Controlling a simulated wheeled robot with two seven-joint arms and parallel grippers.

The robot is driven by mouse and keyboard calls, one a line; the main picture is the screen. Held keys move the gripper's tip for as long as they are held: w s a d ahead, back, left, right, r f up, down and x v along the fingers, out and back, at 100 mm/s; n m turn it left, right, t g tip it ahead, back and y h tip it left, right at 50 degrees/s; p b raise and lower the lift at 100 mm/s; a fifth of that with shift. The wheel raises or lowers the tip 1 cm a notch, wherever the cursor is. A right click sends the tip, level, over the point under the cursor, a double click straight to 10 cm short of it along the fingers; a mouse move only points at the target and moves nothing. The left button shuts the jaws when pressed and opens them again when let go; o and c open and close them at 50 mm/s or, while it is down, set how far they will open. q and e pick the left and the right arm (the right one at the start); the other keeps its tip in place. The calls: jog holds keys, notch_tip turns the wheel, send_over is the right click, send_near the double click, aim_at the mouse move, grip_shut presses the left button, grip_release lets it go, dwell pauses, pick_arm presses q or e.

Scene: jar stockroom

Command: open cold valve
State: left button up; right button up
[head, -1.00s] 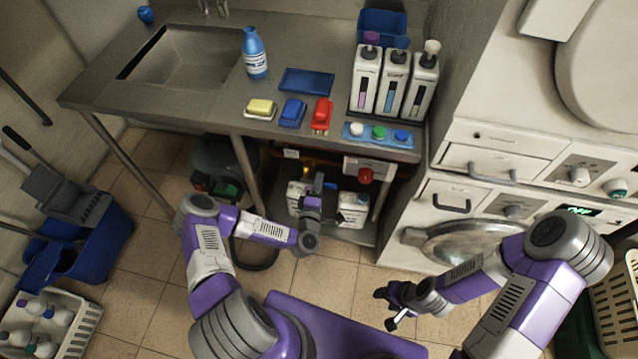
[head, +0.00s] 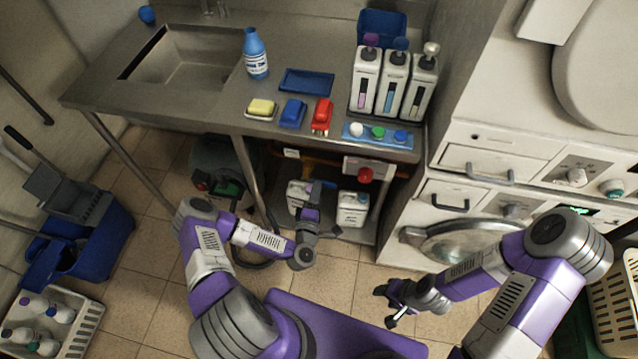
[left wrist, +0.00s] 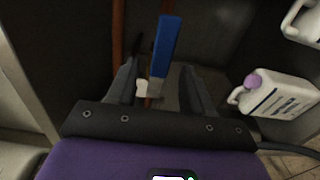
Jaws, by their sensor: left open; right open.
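The cold valve's blue lever (left wrist: 165,45) stands out in the left wrist view, with a pale metal part (left wrist: 155,87) at its lower end. In the head view a small blue piece of it (head: 328,184) shows under the counter, just beyond my left gripper (head: 322,215). In the left wrist view my left gripper (left wrist: 160,90) is open, with its fingers on either side of the lever's lower end. Whether they touch it cannot be told. My right gripper (head: 390,302) is open and empty over the floor, in front of the washer.
White jugs (head: 353,209) stand on the low shelf under the counter; one with a purple cap (left wrist: 280,95) is to the right in the left wrist view. A red knob (head: 365,174) on a white box is nearby. A counter leg (head: 254,180) stands left of the gripper.

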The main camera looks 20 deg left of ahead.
pick_arm(q)
jog(key=shift+s+d, duration=0.15)
jog(key=shift+s, duration=0.7)
jog(key=shift+s+d, duration=0.1)
jog(key=shift+s, duration=0.75)
pick_arm(e)
jog(key=shift+r, duration=0.35)
